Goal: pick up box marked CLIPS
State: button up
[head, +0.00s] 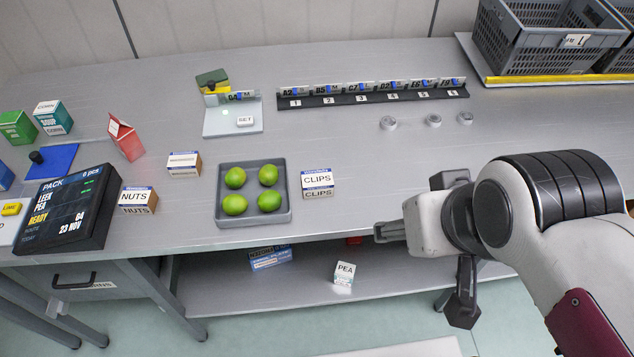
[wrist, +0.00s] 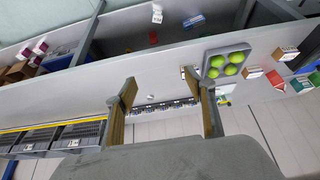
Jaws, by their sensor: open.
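The box marked CLIPS (head: 317,182) is a small white and blue carton standing on the grey bench, just right of the tray of limes. My gripper (head: 378,232) is in the head view, to the right of the box and nearer the bench's front edge, apart from it. In the wrist view my gripper (wrist: 159,82) shows two spread fingers with nothing between them. A small pale piece by the right fingertip there may be the CLIPS box, mostly hidden by the finger.
A grey tray (head: 224,221) holds several limes left of the box. A NUTS box (head: 137,200) and a dark display (head: 66,207) stand further left. A numbered rack (head: 372,98) is behind. A PEA box (head: 344,273) is on the lower shelf.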

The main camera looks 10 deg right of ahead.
jog(key=w+d+r+n+t+h, duration=0.1)
jog(key=w+d+r+t+h, duration=0.2)
jog(key=w, duration=0.8)
jog(key=w+d+r+n+t, duration=0.15)
jog(key=w+d+r, duration=0.35)
jog(key=w, duration=0.6)
jog(key=w+a+n+t+y, duration=0.35)
jog(key=w+n, duration=0.25)
jog(key=w, duration=0.9)
jog(key=w+a+f+n+g+y, duration=0.1)
jog(key=w+a+f+n+y, duration=0.2)
jog(key=w+f+y, duration=0.1)
jog(key=n+g+y, duration=0.7)
jog(key=g+y, duration=0.2)
jog(key=g, duration=0.3)
send_near(317, 184)
jog(key=shift+m, duration=0.25)
jog(key=w+a, duration=0.2)
jog(key=w, duration=0.1)
jog(key=shift+a+r, duration=0.15)
jog(key=shift+a, duration=0.25)
jog(key=shift+s+f+g, duration=0.2)
jog(key=shift+s+g, duration=0.2)
jog(key=shift+s, duration=0.1)
jog(key=shift+x, duration=1.25)
